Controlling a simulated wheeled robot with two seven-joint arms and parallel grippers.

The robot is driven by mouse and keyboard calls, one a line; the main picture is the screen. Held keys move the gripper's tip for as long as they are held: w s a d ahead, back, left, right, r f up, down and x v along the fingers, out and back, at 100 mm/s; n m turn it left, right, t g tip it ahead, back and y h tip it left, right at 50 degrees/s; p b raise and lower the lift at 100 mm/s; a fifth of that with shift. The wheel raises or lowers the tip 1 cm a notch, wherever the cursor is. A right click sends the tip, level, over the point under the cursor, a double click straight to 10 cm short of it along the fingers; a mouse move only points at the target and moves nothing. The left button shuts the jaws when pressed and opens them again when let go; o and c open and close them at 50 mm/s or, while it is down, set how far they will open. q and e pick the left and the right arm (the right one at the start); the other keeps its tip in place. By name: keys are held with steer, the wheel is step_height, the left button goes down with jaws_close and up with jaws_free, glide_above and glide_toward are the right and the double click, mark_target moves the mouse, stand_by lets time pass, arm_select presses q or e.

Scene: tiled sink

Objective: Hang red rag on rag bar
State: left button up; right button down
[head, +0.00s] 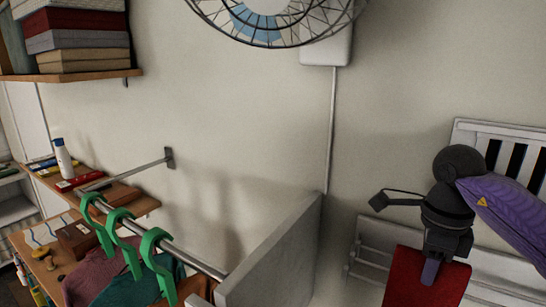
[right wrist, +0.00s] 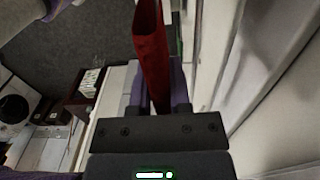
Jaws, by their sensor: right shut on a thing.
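The red rag (head: 402,284) hangs down from my right gripper (head: 431,270) at the lower right of the head view. The gripper is shut on it, and the rag's lower part is cut off by the frame edge. In the right wrist view, the red rag (right wrist: 151,52) stands edge-on between the two purple fingers. A pale wall rail (head: 372,262) runs just behind and beside the rag; I cannot tell whether they touch. A thin metal bar (head: 135,172) sticks out from the wall at left. I cannot tell which of these is the rag bar. My left gripper is out of view.
A grey-white partition (head: 275,262) stands left of the rag. Green hangers (head: 122,240) with clothes hang on a metal rod at lower left. A wooden shelf (head: 85,75) holds stacked boxes at upper left.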

steer(key=s+a+b, duration=0.1)
steer(key=s+a, duration=0.3)
steer(key=s, duration=0.3)
steer(key=shift+s+a+b, duration=0.35)
steer(key=shift+b, duration=0.05)
